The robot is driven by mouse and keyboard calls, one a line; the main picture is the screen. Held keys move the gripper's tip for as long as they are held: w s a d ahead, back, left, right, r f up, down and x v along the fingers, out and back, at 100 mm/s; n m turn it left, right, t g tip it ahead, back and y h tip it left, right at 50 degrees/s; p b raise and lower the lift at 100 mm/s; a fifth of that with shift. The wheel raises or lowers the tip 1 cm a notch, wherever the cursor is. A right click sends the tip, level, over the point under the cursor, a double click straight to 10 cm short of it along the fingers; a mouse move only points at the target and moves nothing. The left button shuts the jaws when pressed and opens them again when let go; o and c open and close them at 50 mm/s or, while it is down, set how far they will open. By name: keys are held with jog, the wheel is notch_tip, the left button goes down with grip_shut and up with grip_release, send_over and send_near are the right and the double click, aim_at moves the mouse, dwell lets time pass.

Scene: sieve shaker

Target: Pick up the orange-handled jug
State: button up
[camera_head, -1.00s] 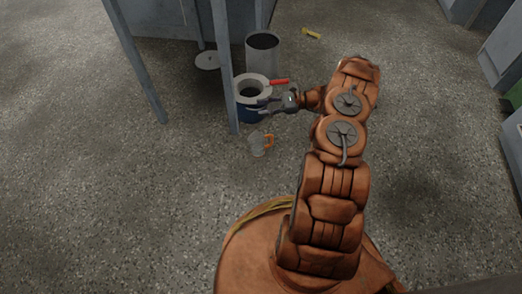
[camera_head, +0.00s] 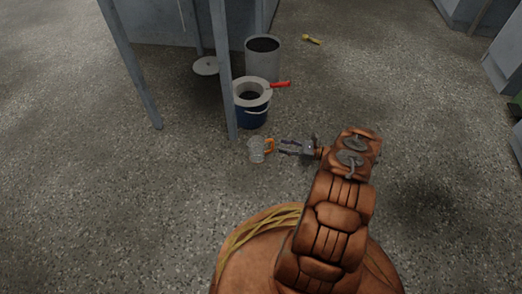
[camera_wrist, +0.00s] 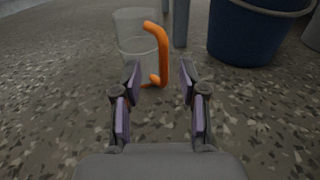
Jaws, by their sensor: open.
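The jug (camera_head: 256,150) is clear with an orange handle (camera_head: 269,146) and stands upright on the speckled floor. In the wrist view the clear jug (camera_wrist: 134,38) is straight ahead, with its orange handle (camera_wrist: 162,55) on the right side, facing me. My gripper (camera_head: 283,147) is open, low over the floor just right of the jug, pointing at the handle. In the wrist view the two fingers (camera_wrist: 158,80) are spread, and the handle's lower end shows between the fingertips. I cannot tell whether the fingertips overlap the handle in depth; no contact is visible.
A dark blue bucket (camera_head: 253,113) with a red-handled item (camera_head: 280,84) on it stands behind the jug. A grey bin (camera_head: 262,54) is behind that. A table leg (camera_head: 224,80) rises close behind the jug.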

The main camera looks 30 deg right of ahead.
aim_at(272, 149)
jog(key=shift+b+x, duration=0.4)
jog(key=shift+x, duration=2.5)
jog(key=shift+w+d+f, duration=0.1)
jog(key=shift+d, duration=0.05)
grip_shut()
